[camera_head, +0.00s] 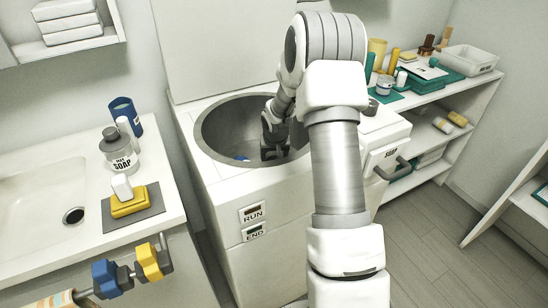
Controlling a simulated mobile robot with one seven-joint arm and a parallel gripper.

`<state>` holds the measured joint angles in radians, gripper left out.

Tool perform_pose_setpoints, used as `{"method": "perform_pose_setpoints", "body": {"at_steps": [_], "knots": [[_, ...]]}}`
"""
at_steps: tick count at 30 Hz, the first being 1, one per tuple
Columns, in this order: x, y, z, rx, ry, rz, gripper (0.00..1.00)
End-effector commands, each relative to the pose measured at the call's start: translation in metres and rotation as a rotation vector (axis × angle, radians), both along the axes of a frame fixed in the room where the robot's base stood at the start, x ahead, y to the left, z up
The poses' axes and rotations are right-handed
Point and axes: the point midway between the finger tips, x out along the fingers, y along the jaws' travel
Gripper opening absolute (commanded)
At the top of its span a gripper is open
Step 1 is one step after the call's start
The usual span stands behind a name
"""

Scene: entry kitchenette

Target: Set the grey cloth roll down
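My gripper (270,152) reaches down into the round drum (215,127) of the white top-loading washer. It is small and dark in this view, and I cannot tell whether its fingers are open or shut. I cannot make out a grey cloth roll in or near it; the fingers and the drum's shadow are both grey. A small blue thing (242,157) lies in the drum, just left of the gripper.
The washer's lid (215,45) stands raised behind the drum. At left, the sink counter holds a soap bottle (119,152), a blue cup (126,115) and a yellow sponge (129,202). A crowded shelf (425,85) stands at right. Floor (425,230) is clear at lower right.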

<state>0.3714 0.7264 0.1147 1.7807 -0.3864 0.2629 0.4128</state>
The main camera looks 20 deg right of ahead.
Motion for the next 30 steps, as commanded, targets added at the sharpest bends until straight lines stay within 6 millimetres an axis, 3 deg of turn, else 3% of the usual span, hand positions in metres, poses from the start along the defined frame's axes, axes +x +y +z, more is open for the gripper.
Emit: {"method": "perform_pose_setpoints", "body": {"at_steps": [1,6,18,30], "knots": [[0.0,0.0,-0.002,0.0,0.0,0.0,0.71],[0.0,0.0,-0.001,0.0,0.0,0.0,0.99],[-0.001,0.0,0.007,0.0,-0.001,0.0,0.99],[-0.029,0.01,0.081,-0.002,-0.003,-0.001,0.99]]}}
